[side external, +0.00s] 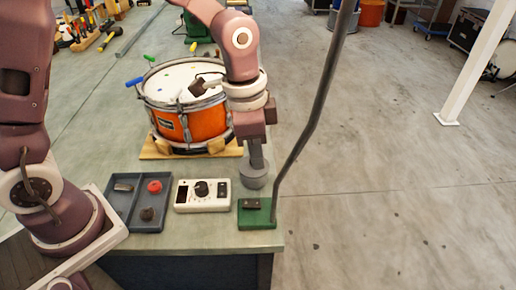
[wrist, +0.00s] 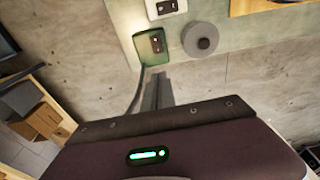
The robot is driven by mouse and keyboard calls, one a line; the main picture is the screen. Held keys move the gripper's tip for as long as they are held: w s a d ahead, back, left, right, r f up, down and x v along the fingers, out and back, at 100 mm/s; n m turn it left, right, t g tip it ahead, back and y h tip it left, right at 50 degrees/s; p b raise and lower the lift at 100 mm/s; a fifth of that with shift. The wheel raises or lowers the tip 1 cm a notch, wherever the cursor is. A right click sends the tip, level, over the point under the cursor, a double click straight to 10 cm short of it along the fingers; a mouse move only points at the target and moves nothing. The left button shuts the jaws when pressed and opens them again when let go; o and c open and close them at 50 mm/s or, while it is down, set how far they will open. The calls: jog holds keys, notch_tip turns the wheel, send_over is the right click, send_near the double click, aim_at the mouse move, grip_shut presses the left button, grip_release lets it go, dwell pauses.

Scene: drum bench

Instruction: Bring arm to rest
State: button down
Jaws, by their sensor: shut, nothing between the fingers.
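My gripper (side external: 257,163) hangs pointing down over the near right part of the bench (side external: 225,245). Its fingers are together and empty. In the side view the fingertips overlap a grey round piece (side external: 253,181). In the wrist view my gripper (wrist: 158,80) shows apart from that grey round piece (wrist: 201,39), so it is not holding it. The wrist view also shows the fingers near a green base (wrist: 150,43) in the picture.
A tall dark bent pole (side external: 300,140) rises from the green base (side external: 256,214), close to my gripper. A white control box (side external: 202,195) and a grey tray (side external: 125,221) with a red piece (side external: 154,186) lie left of it. Open floor (side external: 400,190) lies right of the bench.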

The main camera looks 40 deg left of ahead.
jog(key=shift+w+d+r, duration=0.1)
jog(key=shift+r, duration=0.75)
jog(key=s+a+r+n+t, duration=0.2)
jog(key=s+a+r+n, duration=0.2)
jog(key=s+a+r, duration=0.4)
jog(key=s+a+r+n+t, duration=0.1)
jog(key=s+n, duration=0.1)
jog(key=s, duration=0.3)
jog(key=s+a+r+n+t+y, duration=0.1)
jog(key=s+a+r+n, duration=0.1)
jog(key=s, duration=0.3)
jog(key=shift+s+a+n+t, duration=0.15)
jog(key=shift+a+n+t, duration=0.15)
jog(key=shift+n, duration=0.2)
jog(key=shift+r, duration=0.1)
